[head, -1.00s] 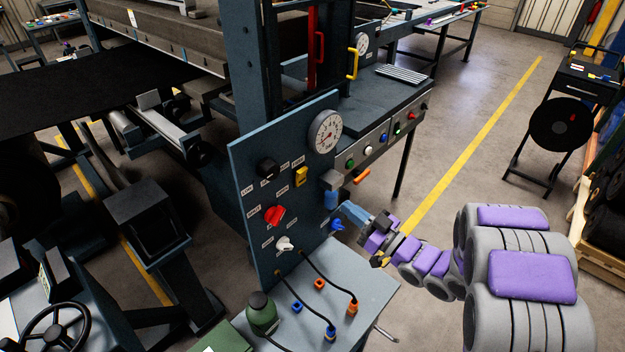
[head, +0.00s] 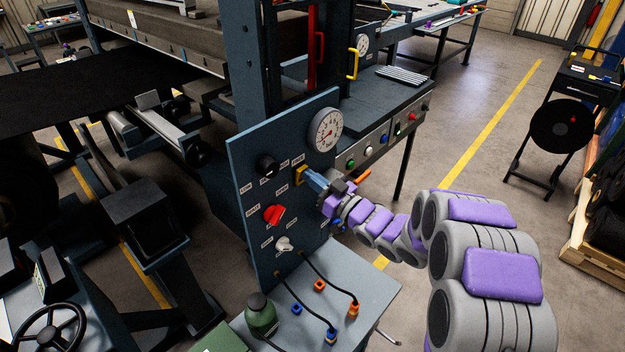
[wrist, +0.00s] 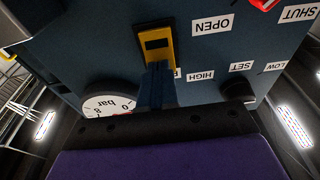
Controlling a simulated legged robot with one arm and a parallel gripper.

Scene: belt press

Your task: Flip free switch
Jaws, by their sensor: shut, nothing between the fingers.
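The switch is a yellow block with a dark slot on the blue control panel (head: 245,215). In the wrist view the yellow switch (wrist: 172,35) is upright in the middle of the panel; in the head view only part of the switch (head: 300,172) shows beside my fingers. My gripper (head: 310,181) is shut and empty, its blue fingertips right at the switch. In the wrist view my shut fingers (wrist: 158,85) overlap the switch's gauge-side end; I cannot tell whether they touch it. A label beside that end is mostly hidden by the fingers.
Around the switch are a black knob (head: 266,166), a red selector (head: 274,214), a pale knob (head: 284,244) and a round gauge (head: 325,130). A blue knob sits low behind my arm. Below, a grey shelf (head: 370,270) carries cables and a green bottle (head: 261,315).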

